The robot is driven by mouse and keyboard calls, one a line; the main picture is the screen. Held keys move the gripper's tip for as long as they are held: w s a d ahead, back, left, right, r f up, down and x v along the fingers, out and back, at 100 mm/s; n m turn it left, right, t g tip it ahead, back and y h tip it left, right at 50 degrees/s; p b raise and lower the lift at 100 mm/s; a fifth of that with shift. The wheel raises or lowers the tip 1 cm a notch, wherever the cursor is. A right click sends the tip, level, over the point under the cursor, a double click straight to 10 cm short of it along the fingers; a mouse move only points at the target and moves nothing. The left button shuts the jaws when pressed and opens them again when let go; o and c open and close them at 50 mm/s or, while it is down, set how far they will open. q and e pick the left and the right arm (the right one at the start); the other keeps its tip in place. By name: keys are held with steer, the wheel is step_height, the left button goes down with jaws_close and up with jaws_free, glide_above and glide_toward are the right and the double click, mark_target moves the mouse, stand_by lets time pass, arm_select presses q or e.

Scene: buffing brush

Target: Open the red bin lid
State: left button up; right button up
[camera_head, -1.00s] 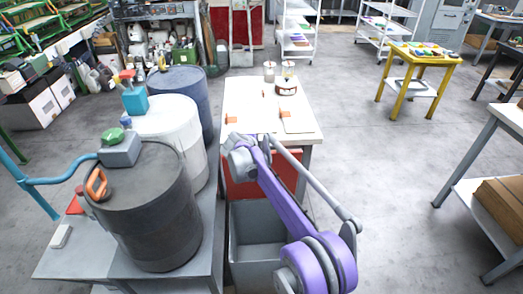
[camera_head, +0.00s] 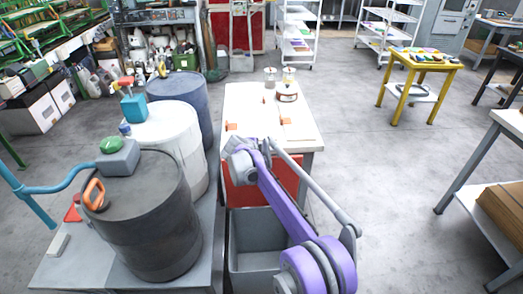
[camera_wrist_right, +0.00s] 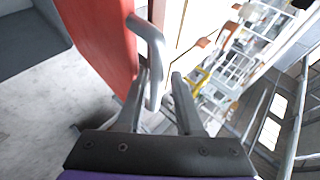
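The red lid (camera_head: 235,193) stands raised at the far side of the grey bin (camera_head: 240,262), against the near end of the white table. The bin's inside shows. My purple right arm crosses in front of the lid, and its gripper (camera_head: 252,150) is at the lid's upper edge. In the right wrist view the red lid (camera_wrist_right: 98,40) is at upper left with a grey curved handle (camera_wrist_right: 155,50). My right gripper (camera_wrist_right: 160,85) has its fingers apart, with the handle's end between them, closer to the left finger. Firm contact cannot be told. My left gripper is out of view.
The white table (camera_head: 240,105) holds jars and small orange items. A dark drum (camera_head: 145,225), a white drum (camera_head: 175,140) and a blue drum (camera_head: 185,95) stand on the left. A yellow table (camera_head: 420,63) is at upper right. Open floor lies right of the bin.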

steer(key=shift+f, duration=0.15)
steer(key=v, duration=1.1)
steer(key=shift+d, duration=0.1)
steer(key=s+d+r+n+t+y+p, duration=0.1)
steer(key=d+r+n+t+y+p, duration=0.2)
steer(key=r, duration=0.5)
steer(key=s+d+r+n+t+y, duration=0.1)
steer(key=s+d+r+n+t, duration=0.2)
steer(key=r, duration=0.6)
steer(key=s+a+r+n+t+y+p, duration=0.1)
steer(key=s+a+r+n+y+p, duration=0.1)
steer(key=s+n+y, duration=0.3)
steer(key=s+d+f+n+g+h+p, duration=0.1)
steer(key=s+d+f+n+g, duration=0.2)
steer(key=s+f, duration=0.4)
steer(key=s+d+f+n+g+h+p, duration=0.1)
steer(key=s+d+f+n+g, duration=0.2)
steer(key=s+f, duration=0.4)
steer(key=s+d+f+n+g+h+p, duration=0.1)
steer(key=s+d+f+n+g, duration=0.2)
steer(key=s, duration=1.6)
steer(key=d+f+g, duration=0.1)
steer(key=d+f, duration=0.2)
steer(key=f, duration=0.1)
steer(key=shift+f+g+h, duration=0.2)
steer(key=shift+g+h, duration=0.2)
